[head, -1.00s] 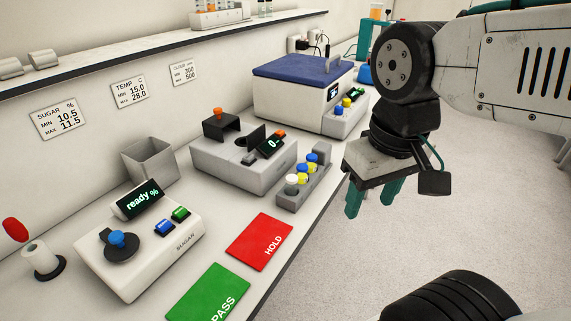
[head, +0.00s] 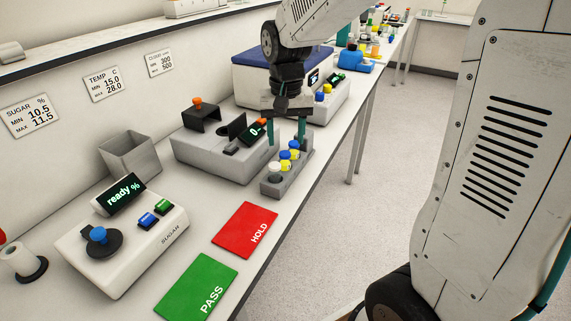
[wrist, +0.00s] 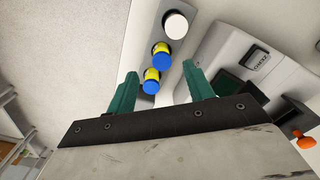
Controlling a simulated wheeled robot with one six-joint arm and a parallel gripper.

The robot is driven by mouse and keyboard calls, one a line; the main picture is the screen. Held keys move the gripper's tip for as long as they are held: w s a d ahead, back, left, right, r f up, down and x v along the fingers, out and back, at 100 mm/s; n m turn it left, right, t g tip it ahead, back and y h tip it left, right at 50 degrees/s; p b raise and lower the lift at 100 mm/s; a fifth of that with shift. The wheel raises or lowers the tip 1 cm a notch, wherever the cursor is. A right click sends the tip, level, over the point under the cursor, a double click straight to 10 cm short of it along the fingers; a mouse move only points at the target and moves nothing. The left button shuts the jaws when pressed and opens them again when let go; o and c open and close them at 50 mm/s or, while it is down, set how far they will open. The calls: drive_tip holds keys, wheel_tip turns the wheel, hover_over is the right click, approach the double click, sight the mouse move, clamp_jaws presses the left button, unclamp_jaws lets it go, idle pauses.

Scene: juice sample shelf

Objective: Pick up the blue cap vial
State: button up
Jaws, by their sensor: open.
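Two vials with blue caps and yellow bodies stand in a grey rack (head: 270,189), behind a white-capped vial (head: 275,172). The nearer blue cap vial (head: 285,156) and the farther blue cap vial (head: 294,145) are close together. My gripper (head: 288,140) is over the far end of the rack with its teal fingers pointing down, open and empty. In the wrist view, the end blue cap vial (wrist: 151,86) appears between the open fingers, nearer the left one. The other blue cap vial (wrist: 161,61) is just beyond it. Contact cannot be told.
A grey instrument (head: 215,160) stands close left of the rack. A sugar meter (head: 125,250) with a blue-topped piece is nearer. Red HOLD (head: 245,228) and green PASS (head: 197,287) mats lie in front. A blue-lidded box (head: 250,85) is behind.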

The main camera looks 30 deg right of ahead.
sight(285, 153)
drive_tip(key=f, duration=0.7)
drive_tip(key=shift+w, duration=0.35)
drive_tip(key=c, duration=1.1)
